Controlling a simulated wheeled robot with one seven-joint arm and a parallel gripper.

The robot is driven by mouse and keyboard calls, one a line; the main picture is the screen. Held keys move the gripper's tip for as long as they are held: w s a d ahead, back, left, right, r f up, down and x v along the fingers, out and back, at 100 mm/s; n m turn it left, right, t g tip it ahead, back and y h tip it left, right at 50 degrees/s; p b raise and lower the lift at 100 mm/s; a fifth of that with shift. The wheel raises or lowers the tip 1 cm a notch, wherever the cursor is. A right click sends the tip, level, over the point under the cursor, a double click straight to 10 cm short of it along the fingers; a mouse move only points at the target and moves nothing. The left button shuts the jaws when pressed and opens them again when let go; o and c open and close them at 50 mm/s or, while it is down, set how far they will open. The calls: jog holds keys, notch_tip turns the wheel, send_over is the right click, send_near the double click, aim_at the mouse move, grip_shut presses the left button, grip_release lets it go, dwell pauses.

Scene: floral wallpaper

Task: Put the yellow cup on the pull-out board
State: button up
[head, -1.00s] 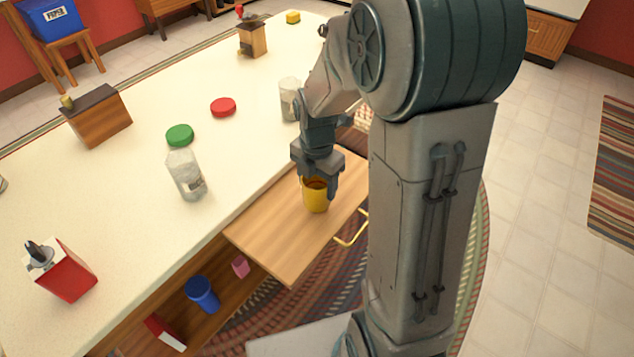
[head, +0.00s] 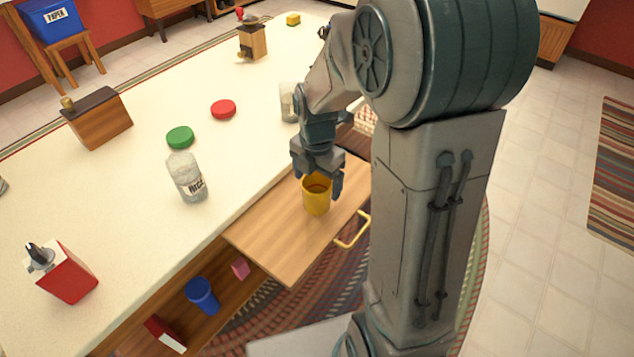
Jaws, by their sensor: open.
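The yellow cup (head: 316,199) stands upright on the wooden pull-out board (head: 274,237), which sticks out from the side of the counter and has a yellow handle (head: 352,232) at its front edge. My gripper (head: 318,187) is open, just above and around the top of the cup, with one finger to the right of the rim. Whether a finger touches the cup is hard to tell. The gripper hides part of the rim.
A glass jar (head: 188,181), a green lid (head: 180,137), a red lid (head: 223,109) and a red box (head: 65,275) are on the counter (head: 120,200). A blue cup (head: 202,295) sits on the shelf below. The board's near-left part is clear.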

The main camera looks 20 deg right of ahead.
notch_tip(320, 180, up, 10)
jog(key=p, duration=0.1)
jog(key=s+m+t, duration=0.1)
jog(key=s+m, duration=0.6)
jog(key=m, duration=0.5)
jog(key=s+r+m+t, duration=0.1)
jog(key=s+m, duration=0.6)
jog(key=m, duration=0.6)
jog(key=shift+a, duration=0.25)
